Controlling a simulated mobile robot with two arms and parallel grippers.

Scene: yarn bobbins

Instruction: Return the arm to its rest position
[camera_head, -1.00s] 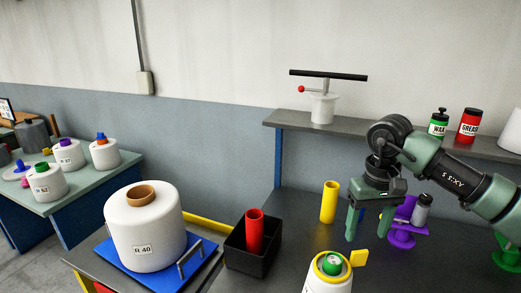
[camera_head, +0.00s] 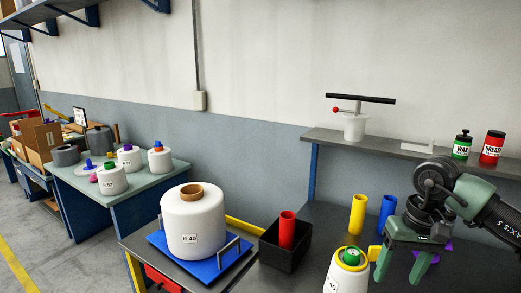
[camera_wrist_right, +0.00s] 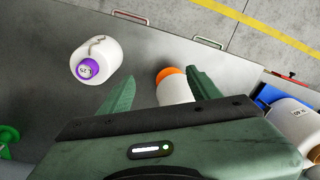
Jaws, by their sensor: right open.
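My right arm comes in from the right edge of the head view. Its green gripper (camera_head: 399,276) is open, fingers pointing down, with nothing seen between them. It is over the dark bench, right of the white bobbin with a yellow ring and green top (camera_head: 347,268). In the right wrist view the open fingers (camera_wrist_right: 160,84) frame part of a white bobbin with an orange top (camera_wrist_right: 172,86); whether it is at their depth is hard to tell. My left gripper is not in view.
A yellow tube (camera_head: 357,214) and a blue tube (camera_head: 386,215) stand behind the gripper. A black box (camera_head: 274,254) holds a red tube (camera_head: 287,230). A large white bobbin (camera_head: 193,226) sits on a blue tray (camera_head: 229,262). A shelf (camera_head: 395,149) runs along the wall.

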